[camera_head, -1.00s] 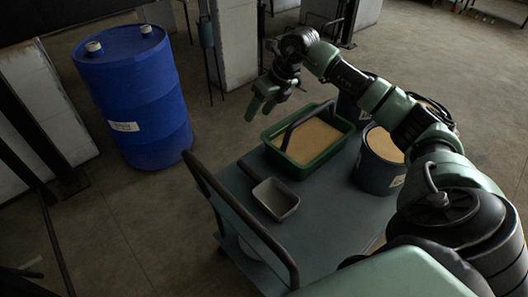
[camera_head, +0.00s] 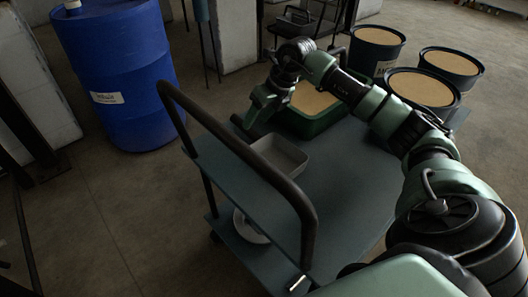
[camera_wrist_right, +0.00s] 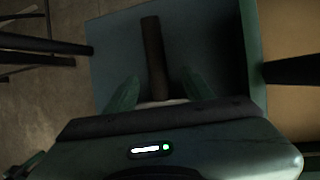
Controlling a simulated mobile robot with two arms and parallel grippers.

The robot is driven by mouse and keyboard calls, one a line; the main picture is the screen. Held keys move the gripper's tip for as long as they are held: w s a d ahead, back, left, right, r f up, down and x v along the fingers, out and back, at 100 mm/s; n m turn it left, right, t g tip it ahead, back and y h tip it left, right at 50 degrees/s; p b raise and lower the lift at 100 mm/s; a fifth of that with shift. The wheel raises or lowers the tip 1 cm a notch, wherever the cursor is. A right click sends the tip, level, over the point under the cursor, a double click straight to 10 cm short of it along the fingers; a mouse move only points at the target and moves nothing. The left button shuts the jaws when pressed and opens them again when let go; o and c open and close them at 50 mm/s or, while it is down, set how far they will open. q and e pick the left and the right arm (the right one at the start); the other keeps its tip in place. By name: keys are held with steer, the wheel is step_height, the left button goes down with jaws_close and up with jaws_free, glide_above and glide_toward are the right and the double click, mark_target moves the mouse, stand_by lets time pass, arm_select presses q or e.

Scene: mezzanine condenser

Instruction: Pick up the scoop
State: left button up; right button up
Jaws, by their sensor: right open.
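The scoop, a grey open pan (camera_head: 290,152) with a dark handle, lies on the blue-grey cart deck (camera_head: 345,185) behind the cart's push bar. In the right wrist view the dark handle (camera_wrist_right: 153,50) runs up between the two green fingers. My right gripper (camera_head: 254,118) is open and low over the handle end of the scoop, with a gap on both sides of the handle. Its body hides most of the pan in the wrist view. My left gripper is not in view.
A green bin of tan grain (camera_head: 318,124) stands just beyond the scoop, with a dark bar across it in the wrist view (camera_wrist_right: 294,69). Grain tubs (camera_head: 420,102) stand at the right. The black push bar (camera_head: 240,145) is at the near left. A blue drum (camera_head: 120,75) stands behind.

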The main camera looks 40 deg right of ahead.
steer(key=x, duration=0.3)
steer(key=b+x, duration=0.1)
steer(key=x, duration=0.2)
steer(key=shift+w+a+r, duration=0.15)
steer(key=shift+a+r, duration=0.05)
steer(key=shift+w+a+f, duration=0.1)
steer(key=shift+w+f, duration=0.15)
steer(key=shift+f, duration=0.2)
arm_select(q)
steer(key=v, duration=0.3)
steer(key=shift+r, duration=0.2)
arm_select(e)
jaws_close()
